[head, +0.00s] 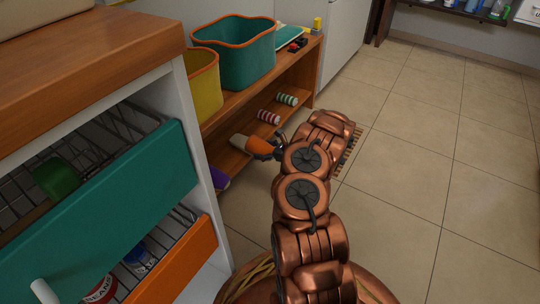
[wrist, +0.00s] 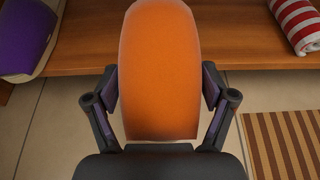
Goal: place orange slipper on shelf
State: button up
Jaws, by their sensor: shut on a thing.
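The orange slipper (wrist: 160,60) is held between the two fingers of my gripper (wrist: 161,92), which is shut on its sides. In the wrist view its far end overlaps the wooden shelf (wrist: 90,62). In the head view the slipper (head: 259,146) is at the front of the low shelf board (head: 228,161), with my gripper (head: 279,148) at its right end. I cannot tell whether the slipper touches the board.
A purple slipper (wrist: 24,38) is on the shelf to the left. A red-and-white striped roll (wrist: 299,24) lies to the right, and a green-striped roll (head: 287,99) farther along. Teal (head: 236,55) and yellow (head: 203,85) bins stand above. A striped mat (wrist: 283,145) lies on the floor.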

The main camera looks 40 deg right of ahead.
aim_at(257, 147)
jog(key=w, duration=0.1)
jog(key=w+a, duration=0.1)
jog(key=w, duration=0.1)
jog(key=shift+w+a, duration=0.1)
jog(key=shift+w, duration=0.05)
jog(key=shift+r+x, duration=0.2)
jog(key=shift+x, duration=0.95)
jog(key=shift+r+x, duration=0.25)
jog(key=shift+x, duration=0.9)
jog(key=shift+w, duration=0.25)
jog(key=shift+f, duration=0.6)
jog(key=o, duration=1.1)
jog(key=shift+c, duration=0.2)
jog(key=shift+c, duration=0.5)
jog(key=shift+s, duration=0.1)
